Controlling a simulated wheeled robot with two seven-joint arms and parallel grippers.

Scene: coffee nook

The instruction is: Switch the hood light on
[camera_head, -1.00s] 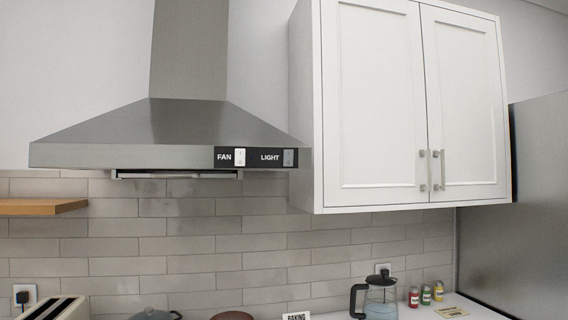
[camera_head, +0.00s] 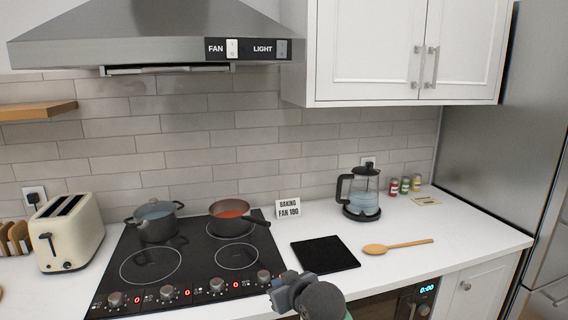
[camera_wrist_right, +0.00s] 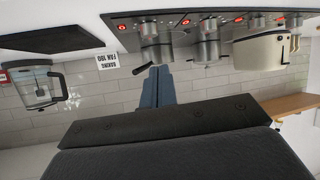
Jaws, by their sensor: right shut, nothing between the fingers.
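The steel range hood (camera_head: 110,52) hangs at the upper left in the head view. Its black panel carries a FAN switch (camera_head: 232,48), which is white, and a LIGHT switch (camera_head: 282,48), which is grey, at the right end. My right gripper (camera_head: 280,284) is at the bottom centre of the head view, in front of the counter and well below the hood. In the right wrist view its fingers (camera_wrist_right: 157,72) are together with nothing between them. The hood does not show in the wrist view. My left gripper is not in view.
A black hob (camera_head: 190,258) holds a grey pot (camera_head: 155,222) and a brown pan (camera_head: 232,216). A toaster (camera_head: 68,232), a sign (camera_head: 288,208), a black mat (camera_head: 325,254), a wooden spoon (camera_head: 395,246) and a French press (camera_head: 362,195) stand or lie on the counter. A white cabinet (camera_head: 375,50) adjoins the hood's right.

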